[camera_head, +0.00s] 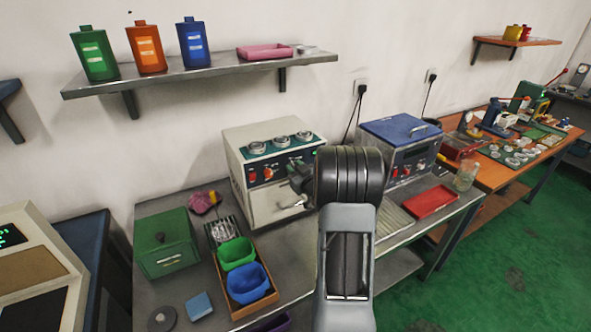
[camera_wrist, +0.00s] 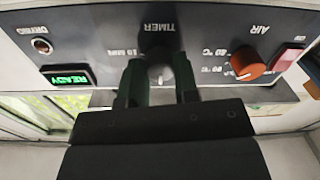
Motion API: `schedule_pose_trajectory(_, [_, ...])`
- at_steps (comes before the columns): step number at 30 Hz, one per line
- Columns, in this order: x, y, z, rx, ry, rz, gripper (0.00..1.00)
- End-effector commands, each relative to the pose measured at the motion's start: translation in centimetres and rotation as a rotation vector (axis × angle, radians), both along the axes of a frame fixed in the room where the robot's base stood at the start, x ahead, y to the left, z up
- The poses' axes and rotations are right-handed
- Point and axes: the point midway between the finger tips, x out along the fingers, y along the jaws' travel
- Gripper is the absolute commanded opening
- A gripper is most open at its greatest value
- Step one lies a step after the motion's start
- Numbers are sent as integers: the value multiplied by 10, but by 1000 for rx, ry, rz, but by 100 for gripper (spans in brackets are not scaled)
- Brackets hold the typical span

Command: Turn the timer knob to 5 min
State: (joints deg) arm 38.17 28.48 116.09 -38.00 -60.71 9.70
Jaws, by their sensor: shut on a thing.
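The timer knob (camera_wrist: 159,54) is on the dark front panel under the word TIMER, which appears upside down in the wrist view. My gripper (camera_wrist: 160,76) reaches the panel there, with one dark finger on each side of the knob, shut on it. The fingers hide much of the knob, so its pointer cannot be read. A "10 MIN" mark shows just left of the fingers. In the head view my gripper (camera_head: 299,178) is at the right part of the panel of the cream machine (camera_head: 240,140), and the knob is hidden there.
In the wrist view an orange AIR knob (camera_wrist: 246,63) and a red switch (camera_wrist: 287,58) sit right of the fingers. A lit green READY sign (camera_wrist: 67,77) is left. A blue-lidded machine (camera_head: 398,130) stands right of the cream one. A tray with bins (camera_head: 240,308) is in front.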

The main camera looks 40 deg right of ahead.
Motion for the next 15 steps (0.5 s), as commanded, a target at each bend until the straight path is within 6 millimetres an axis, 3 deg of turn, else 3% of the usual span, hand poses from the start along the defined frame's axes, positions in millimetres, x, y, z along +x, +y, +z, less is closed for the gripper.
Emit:
schedule_pose_trajectory(5, [0, 0, 0, 0, 0, 0, 5])
schedule_pose_trajectory(15, [0, 0, -1, 64, -9, 1, 5])
